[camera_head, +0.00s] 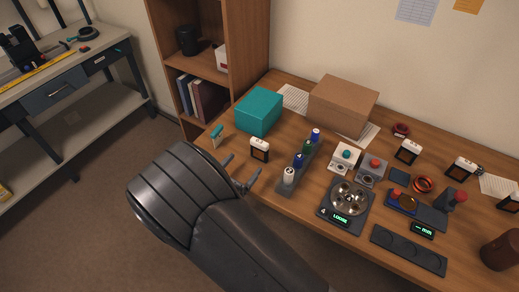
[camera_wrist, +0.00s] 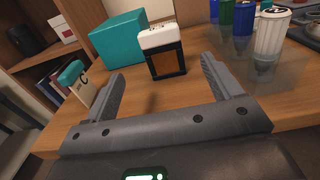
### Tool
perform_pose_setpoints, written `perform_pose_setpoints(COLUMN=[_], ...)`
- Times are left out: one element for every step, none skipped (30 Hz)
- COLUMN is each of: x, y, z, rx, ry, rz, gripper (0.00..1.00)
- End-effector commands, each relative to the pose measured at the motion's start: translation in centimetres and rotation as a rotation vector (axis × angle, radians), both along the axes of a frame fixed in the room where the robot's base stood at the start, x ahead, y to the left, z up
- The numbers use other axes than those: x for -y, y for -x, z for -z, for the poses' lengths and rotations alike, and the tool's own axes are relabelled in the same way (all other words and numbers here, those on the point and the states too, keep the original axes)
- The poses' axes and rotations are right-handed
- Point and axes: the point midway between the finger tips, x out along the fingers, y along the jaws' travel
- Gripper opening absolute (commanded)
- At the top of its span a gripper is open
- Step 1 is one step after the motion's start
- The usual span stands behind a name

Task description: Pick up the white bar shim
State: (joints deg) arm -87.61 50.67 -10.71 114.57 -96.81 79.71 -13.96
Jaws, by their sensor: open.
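A small upright piece with a white top and a dark-framed brown face stands on the wooden table (camera_head: 225,170), left of the cylinder row. This white-topped piece (camera_head: 259,149) also shows in the wrist view (camera_wrist: 163,50). I cannot tell for sure whether it is the white bar shim. My gripper (camera_head: 243,172) is open and empty. In the wrist view its two fingers (camera_wrist: 161,84) point toward the white-topped piece, which stands beyond the gap between them. No contact shows.
A teal box (camera_head: 259,111) stands behind, with a small teal-topped piece (camera_head: 217,136) to its left. A rack of several cylinders (camera_head: 302,160) stands close on the right. A cardboard box (camera_head: 342,104) is at the back. Scale (camera_head: 346,204) and other parts crowd the right side.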

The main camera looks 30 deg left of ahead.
Motion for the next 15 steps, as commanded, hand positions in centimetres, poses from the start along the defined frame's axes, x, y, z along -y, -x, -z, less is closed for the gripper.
perform_pose_setpoints(x=[0.0, 0.0, 0.1, 0.1, 0.1, 0.1, 0.1, 0.1, 0.1, 0.1, 0.1, 0.1, 0.1, 0.1, 0.1], y=[-0.6, -1.1, -1.7, -2.2, -2.8, -3.4, -3.8, -4.2, -4.6, -4.9, -5.1, -5.3, -5.5, -5.8, -6.2], z=[0.0, 0.0, -0.1, -0.1, -0.1, -0.1, 0.0, 0.0, 0.0, -0.1, 0.0, 0.0, 0.0, 0.0, 0.1], rx=[0.001, 0.000, 0.000, 0.001, 0.002, 0.001, 0.000, 0.000, 0.000, 0.001, 0.001, 0.000, 0.000, 0.000, 0.000], ry=[-0.001, -0.001, -0.001, -0.001, -0.001, -0.001, -0.001, 0.000, 0.000, 0.000, 0.000, 0.000, 0.000, 0.000, 0.000], rz=[0.002, 0.002, 0.003, 0.004, 0.004, 0.003, 0.003, 0.003, 0.002, 0.002, 0.002, 0.001, 0.002, 0.002, 0.002], gripper=[0.84, 0.84, 0.84, 0.84, 0.84, 0.84, 0.84, 0.84, 0.84, 0.84, 0.84, 0.84, 0.84, 0.84, 0.84])
